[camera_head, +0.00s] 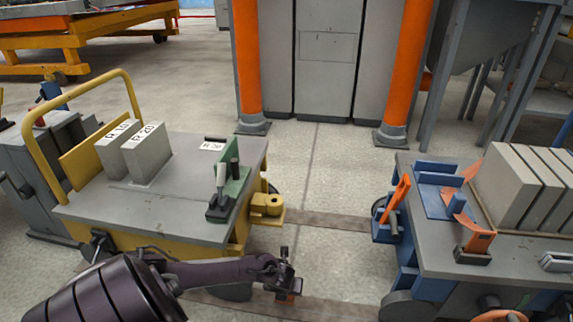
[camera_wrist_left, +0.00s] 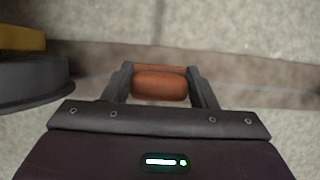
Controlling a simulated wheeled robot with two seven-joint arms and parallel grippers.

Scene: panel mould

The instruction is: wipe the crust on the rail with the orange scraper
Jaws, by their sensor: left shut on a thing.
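My left gripper (camera_head: 284,284) is low over the floor, just right of the yellow cart. It is shut on the orange scraper; a bit of the scraper (camera_head: 294,297) shows below the fingers. In the left wrist view the scraper's rounded orange handle (camera_wrist_left: 160,86) lies between the two fingers. The near rail (camera_head: 335,310), a flat brown strip in the floor, runs below the gripper. It also crosses behind the scraper in the left wrist view (camera_wrist_left: 250,88). I cannot make out the crust or whether the scraper touches the rail. My right gripper is not in view.
The yellow cart (camera_head: 165,205), with two grey blocks and a green clamp, stands left, close to my left arm. A blue-and-grey cart (camera_head: 440,255) with grey slabs stands right. A far rail (camera_head: 325,221) runs between the carts. The floor between them is open.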

